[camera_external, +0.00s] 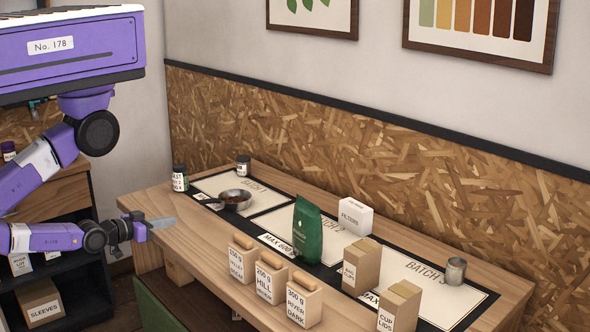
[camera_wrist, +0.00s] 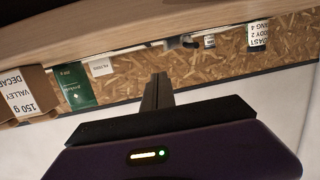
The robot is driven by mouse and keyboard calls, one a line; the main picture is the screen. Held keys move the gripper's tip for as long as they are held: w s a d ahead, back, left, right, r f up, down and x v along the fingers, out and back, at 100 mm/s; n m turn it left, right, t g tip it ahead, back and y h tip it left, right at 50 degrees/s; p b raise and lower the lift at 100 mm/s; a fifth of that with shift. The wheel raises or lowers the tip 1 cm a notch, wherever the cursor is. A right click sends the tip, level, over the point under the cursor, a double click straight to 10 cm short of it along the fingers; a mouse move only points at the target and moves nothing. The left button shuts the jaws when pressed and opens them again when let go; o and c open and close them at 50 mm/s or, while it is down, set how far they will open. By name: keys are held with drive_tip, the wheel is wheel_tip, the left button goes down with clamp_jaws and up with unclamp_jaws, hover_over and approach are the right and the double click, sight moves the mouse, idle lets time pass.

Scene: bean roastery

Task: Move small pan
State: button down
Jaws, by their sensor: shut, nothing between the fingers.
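The small pan (camera_external: 236,199) is a round metal pan with dark brown contents. It sits on the mat in the Batch 1 area, at the left part of the table. In the wrist view, which looks upside down, a small pale and dark shape near the table edge may be the pan, but it is too small to be sure. My gripper (camera_external: 163,223) is shut and empty, over the table's left front edge, left of the pan and apart from it. Its closed fingers also show in the wrist view (camera_wrist: 158,92).
A green bag (camera_external: 307,232), a white filters box (camera_external: 355,216), several labelled boxes and a metal can (camera_external: 456,270) stand to the right. Bare wood lies in front of the pan.

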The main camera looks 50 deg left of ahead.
drive_tip(key=w+a+r+m+t+h+p, duration=0.15)
drive_tip(key=w+r, duration=0.55)
drive_tip(key=w, duration=0.8)
drive_tip(key=w+a+r+m+h+p, duration=0.15)
drive_tip(key=w+r, duration=0.45)
drive_tip(key=w, duration=0.8)
drive_tip(key=w+a+r+m+t+h+p, duration=0.15)
drive_tip(key=w+r, duration=0.55)
drive_tip(key=w, duration=0.8)
drive_tip(key=s+a+f+m+g+y, duration=0.1)
drive_tip(key=s+a+f+m+g, duration=0.1)
drive_tip(key=a+f+m+g, duration=0.4)
drive_tip(key=s+a+f+m+g+y, duration=0.25)
drive_tip(key=a+m+g, duration=0.25)
drive_tip(key=a+g, duration=0.3)
drive_tip(key=s+a+f+m+g, duration=0.2)
drive_tip(key=s+f+m+g, duration=0.25)
drive_tip(key=s, duration=0.55)
drive_tip(key=shift+n+g, duration=0.25)
drive_tip(key=shift+n, duration=0.25)
drive_tip(key=f, duration=0.9)
drive_tip(key=shift+w+d+f, duration=0.15)
drive_tip(key=shift+w, duration=0.05)
drive_tip(key=d, duration=0.1)
drive_tip(key=d+p, duration=0.1)
drive_tip(key=d, duration=0.1)
drive_tip(key=shift+f, duration=0.35)
drive_tip(key=shift+d+f, duration=0.1)
drive_tip(key=shift+d, duration=0.4)
